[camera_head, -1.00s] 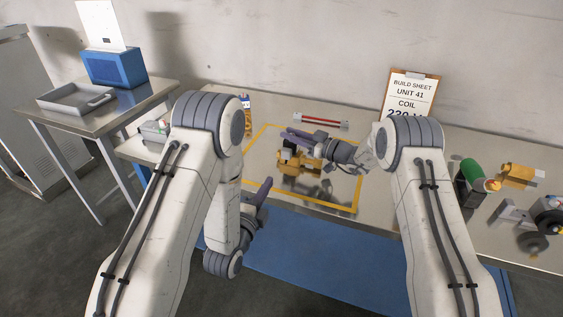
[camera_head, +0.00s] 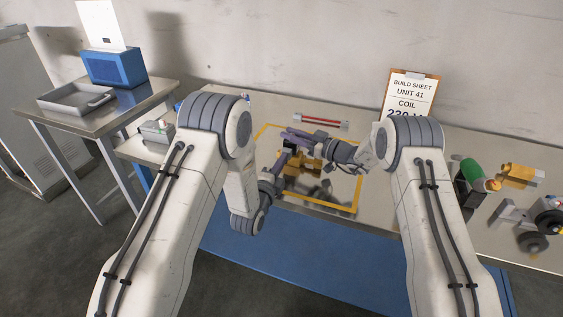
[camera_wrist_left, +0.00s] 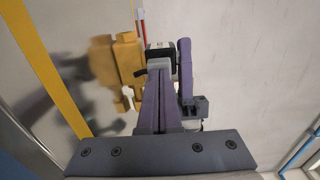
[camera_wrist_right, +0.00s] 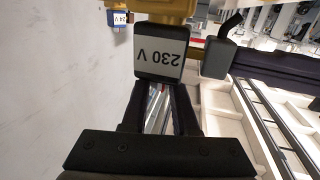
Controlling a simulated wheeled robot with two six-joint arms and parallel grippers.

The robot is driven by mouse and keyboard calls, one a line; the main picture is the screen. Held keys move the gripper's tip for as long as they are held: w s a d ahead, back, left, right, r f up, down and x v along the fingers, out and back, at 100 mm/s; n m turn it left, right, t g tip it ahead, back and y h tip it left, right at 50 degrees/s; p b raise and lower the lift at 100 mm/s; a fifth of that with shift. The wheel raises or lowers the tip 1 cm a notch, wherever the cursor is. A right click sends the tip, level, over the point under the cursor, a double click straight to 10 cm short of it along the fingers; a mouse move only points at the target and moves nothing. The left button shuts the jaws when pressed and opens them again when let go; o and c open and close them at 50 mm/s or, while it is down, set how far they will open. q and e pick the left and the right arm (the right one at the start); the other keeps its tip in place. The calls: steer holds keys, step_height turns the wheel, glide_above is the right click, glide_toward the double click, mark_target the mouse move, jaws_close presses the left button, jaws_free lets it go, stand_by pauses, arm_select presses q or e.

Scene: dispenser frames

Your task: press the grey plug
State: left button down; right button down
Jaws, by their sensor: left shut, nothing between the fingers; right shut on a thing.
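A black coil (camera_wrist_right: 160,52) labelled 230 V sits on a brass valve body (camera_head: 300,165) inside the yellow outline; the coil also shows in the left wrist view (camera_wrist_left: 160,49). My right gripper (camera_head: 290,138) is shut on the coil. The grey plug (camera_wrist_right: 219,58) is at the coil's side with a dark cable; it also shows in the left wrist view (camera_wrist_left: 159,63). My left gripper (camera_wrist_left: 157,74) is shut and empty, its fingertips at the plug's outer face. They appear to touch it; the contact line is hidden.
A red-marked bar (camera_head: 320,121) lies behind the valve. A build sheet (camera_head: 411,92) stands at the back. A green cylinder (camera_head: 472,170) and brass parts (camera_head: 517,175) lie to the right. A grey tray (camera_head: 75,98) is on the left side table.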

arm_select(q)
steer(key=shift+w, duration=0.1)
steer(key=shift+x, duration=0.95)
arm_select(e)
steer(key=shift+s+a, duration=0.1)
steer(key=shift+f, duration=0.1)
arm_select(q)
steer(key=v, duration=1.4)
steer(key=shift+d, duration=0.1)
arm_select(e)
steer(key=c, duration=0.6)
jaws_free()
